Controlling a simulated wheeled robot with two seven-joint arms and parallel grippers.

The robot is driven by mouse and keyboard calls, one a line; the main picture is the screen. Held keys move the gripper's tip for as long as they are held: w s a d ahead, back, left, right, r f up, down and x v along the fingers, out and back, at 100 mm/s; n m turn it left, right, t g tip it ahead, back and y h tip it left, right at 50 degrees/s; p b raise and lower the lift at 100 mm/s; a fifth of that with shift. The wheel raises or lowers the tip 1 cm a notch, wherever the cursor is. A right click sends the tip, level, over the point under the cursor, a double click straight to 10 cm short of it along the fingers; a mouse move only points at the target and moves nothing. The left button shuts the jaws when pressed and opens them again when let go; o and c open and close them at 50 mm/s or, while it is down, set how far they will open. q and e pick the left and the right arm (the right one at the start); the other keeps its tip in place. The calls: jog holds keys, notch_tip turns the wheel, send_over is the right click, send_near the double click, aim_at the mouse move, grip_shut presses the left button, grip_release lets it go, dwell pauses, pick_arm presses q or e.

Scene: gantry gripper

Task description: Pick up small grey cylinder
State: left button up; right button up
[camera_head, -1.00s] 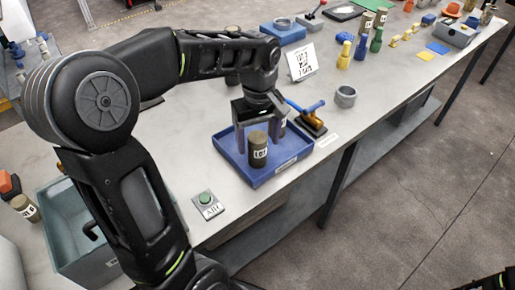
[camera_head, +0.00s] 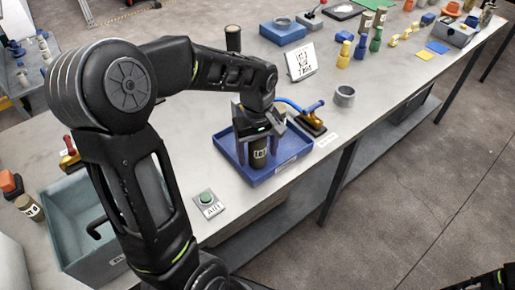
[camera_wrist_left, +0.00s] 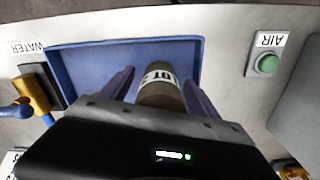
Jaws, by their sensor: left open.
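A small grey-brown cylinder (camera_head: 259,153) with a white lettered label stands upright in a shallow blue tray (camera_head: 283,170). My left gripper (camera_head: 259,148) is above the tray, pointing down, with its fingers apart on either side of the cylinder. In the left wrist view the cylinder (camera_wrist_left: 161,88) shows between the two purple-grey fingers, with a visible gap on each side. The gripper body hides the cylinder's top in the head view and its near part in the wrist view. My right gripper is not in view.
A green AIR button (camera_head: 206,198) sits in front of the tray. A blue-handled valve (camera_head: 311,117) and a grey ring (camera_head: 344,96) stand to its right, and a white sign (camera_head: 301,61) behind. A grey-green bin (camera_head: 72,213) is at left.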

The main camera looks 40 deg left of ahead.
pick_arm(q)
jog(key=shift+c, duration=0.2)
grip_shut()
dwell(0.6)
